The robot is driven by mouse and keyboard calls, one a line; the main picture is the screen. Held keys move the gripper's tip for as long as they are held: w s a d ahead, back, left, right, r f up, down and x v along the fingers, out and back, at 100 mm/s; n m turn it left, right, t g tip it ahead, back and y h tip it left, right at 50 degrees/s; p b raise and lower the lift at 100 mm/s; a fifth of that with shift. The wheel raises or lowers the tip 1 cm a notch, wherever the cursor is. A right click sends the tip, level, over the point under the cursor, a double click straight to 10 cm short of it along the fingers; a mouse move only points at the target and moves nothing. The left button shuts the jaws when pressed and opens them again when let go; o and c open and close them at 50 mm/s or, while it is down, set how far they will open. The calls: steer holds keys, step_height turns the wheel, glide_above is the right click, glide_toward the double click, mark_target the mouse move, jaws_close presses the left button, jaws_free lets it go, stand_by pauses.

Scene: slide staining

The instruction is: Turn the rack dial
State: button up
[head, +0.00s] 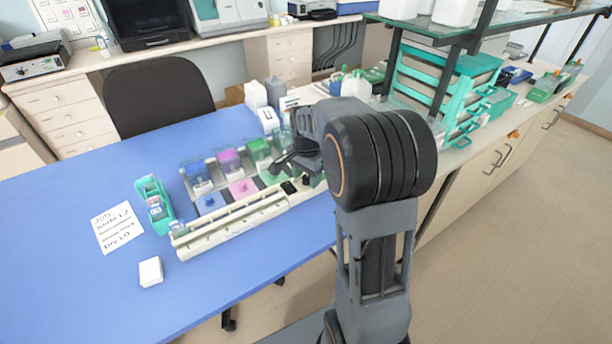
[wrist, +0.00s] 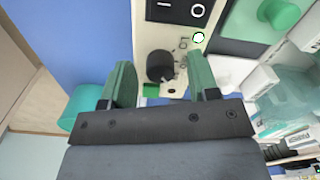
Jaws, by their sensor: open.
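In the wrist view a black dial (wrist: 160,66) sits on a cream panel (wrist: 185,22). Small markings lie beside the dial, partly legible. My gripper (wrist: 162,80) is open, with green-lined fingers on the left and right of the dial. I cannot tell whether either finger touches it. In the head view my gripper (head: 284,162) is at the right end of the staining rack (head: 235,219). The dial is hidden there behind my arm.
A black rocker switch (wrist: 180,10) marked with a line and circle is just beyond the dial. Coloured staining jars (head: 230,161) stand behind the rack. A green slide holder (head: 153,204), a paper note (head: 119,227) and a white block (head: 150,271) lie left. The blue table's left side is clear.

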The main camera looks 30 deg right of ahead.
steer(key=shift+c, duration=0.2)
steer(key=c, duration=0.9)
steer(key=shift+n, duration=0.4)
steer(key=n, duration=0.4)
steer(key=shift+p, duration=0.4)
steer(key=n, duration=0.5)
steer(key=shift+p, duration=0.35)
steer(key=n, duration=0.5)
steer(key=shift+n, duration=0.4)
steer(key=shift+n+p, duration=0.35)
steer(key=shift+n, duration=1.75)
